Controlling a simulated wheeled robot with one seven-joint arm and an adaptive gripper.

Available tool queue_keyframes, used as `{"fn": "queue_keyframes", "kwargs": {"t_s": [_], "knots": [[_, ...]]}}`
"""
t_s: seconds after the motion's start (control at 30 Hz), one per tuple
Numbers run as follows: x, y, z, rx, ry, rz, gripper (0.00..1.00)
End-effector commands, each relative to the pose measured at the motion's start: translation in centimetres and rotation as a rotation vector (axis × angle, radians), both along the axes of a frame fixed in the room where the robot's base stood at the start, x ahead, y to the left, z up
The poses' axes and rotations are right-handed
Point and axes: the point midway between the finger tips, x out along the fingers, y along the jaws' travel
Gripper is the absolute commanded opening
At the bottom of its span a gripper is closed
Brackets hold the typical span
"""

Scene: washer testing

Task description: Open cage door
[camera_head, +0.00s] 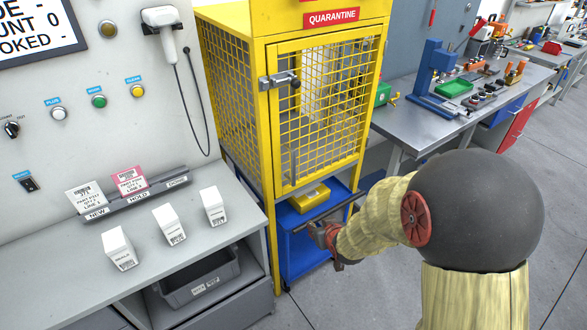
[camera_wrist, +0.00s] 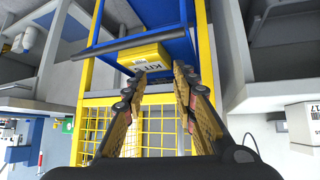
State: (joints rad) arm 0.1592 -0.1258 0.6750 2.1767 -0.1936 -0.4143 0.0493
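The yellow mesh quarantine cage (camera_head: 258,140) stands in the middle of the head view. Its mesh door (camera_head: 335,110) faces front and looks shut. A grey latch with a dark knob (camera_head: 280,81) sits at the door's upper left edge. My gripper (camera_head: 325,240) is low, in front of the blue cart under the cage, well below the latch and apart from it. In the wrist view my gripper (camera_wrist: 158,72) shows two spread fingers with nothing held between them. Yellow cage mesh (camera_wrist: 150,130) shows behind the fingers; the latch is not clearly seen there.
A blue cart (camera_head: 300,252) with a dark bar handle and a yellow kit box (camera_head: 309,195) stands beneath the cage. It also shows in the wrist view (camera_wrist: 150,12). A grey bench (camera_head: 60,270) with white boxes is left; a metal workbench (camera_head: 408,125) is right.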

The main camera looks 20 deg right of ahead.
Motion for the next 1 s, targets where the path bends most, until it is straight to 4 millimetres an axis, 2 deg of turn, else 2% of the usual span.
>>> {"fn": "queue_keyframes", "kwargs": {"t_s": [0.03,0.1,0.17,0.23,0.3,0.4,0.5,0.67,1.0], "knots": [[1.3,0.2,-0.1,0.006,-0.067,0.012,0.28],[3.2,0.8,1.2,0.014,-0.182,0.033,0.28],[4.8,1.3,3.1,0.023,-0.288,0.052,0.28],[6.3,1.9,6.1,0.033,-0.414,0.073,0.28],[7.3,2.4,9.1,0.041,-0.528,0.091,0.28],[7.9,2.9,12.4,0.053,-0.648,0.108,0.28],[8.0,3.2,14.2,0.061,-0.716,0.115,0.28],[8.7,3.3,15.0,0.068,-0.748,0.117,0.28],[13.6,3.8,14.8,0.068,-0.746,0.117,0.28]]}}
